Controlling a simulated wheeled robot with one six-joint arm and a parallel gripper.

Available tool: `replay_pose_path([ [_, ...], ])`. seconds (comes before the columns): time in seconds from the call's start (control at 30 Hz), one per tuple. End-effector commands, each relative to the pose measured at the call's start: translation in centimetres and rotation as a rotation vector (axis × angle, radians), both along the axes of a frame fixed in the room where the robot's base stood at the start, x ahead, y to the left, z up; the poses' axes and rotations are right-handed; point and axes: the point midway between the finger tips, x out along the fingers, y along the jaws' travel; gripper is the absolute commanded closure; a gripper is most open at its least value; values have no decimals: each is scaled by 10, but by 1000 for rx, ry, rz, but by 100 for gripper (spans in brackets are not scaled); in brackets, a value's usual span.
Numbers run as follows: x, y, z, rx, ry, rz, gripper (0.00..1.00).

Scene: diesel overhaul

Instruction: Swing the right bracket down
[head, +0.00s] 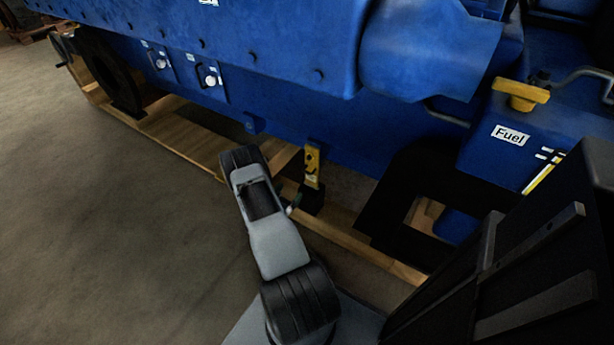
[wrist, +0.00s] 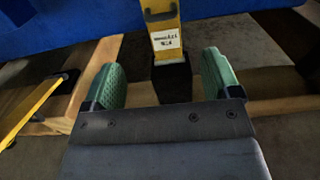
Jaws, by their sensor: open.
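A yellow bracket (head: 312,165) hangs roughly upright below the blue engine's side, with a black block at its lower end. In the wrist view the yellow bracket (wrist: 165,35) carries a white label, and the black block (wrist: 172,84) is below it. My gripper (wrist: 160,62) is open, with one green finger on each side of the block and a visible gap to both. Whether the block lies fully between the fingers in depth I cannot tell. In the head view my arm hides most of the gripper. A second yellow bar (wrist: 32,108) slants at the left of the wrist view.
The blue engine (head: 270,45) fills the top of the head view. A wooden pallet (head: 185,135) runs beneath it. A tank marked "Fuel" (head: 540,130) with a yellow handle (head: 520,95) stands at the right. Concrete floor (head: 100,230) at the left is clear.

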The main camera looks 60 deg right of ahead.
Motion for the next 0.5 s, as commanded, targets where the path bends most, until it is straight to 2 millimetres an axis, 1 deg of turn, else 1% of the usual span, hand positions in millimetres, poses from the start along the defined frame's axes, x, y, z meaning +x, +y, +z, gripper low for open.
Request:
replay_pose_path([
  [0.07, -1, -11, -3, -1, 1, 0, 17],
  [0.5, -2, -92, -3, -1, 0, -1, 17],
])
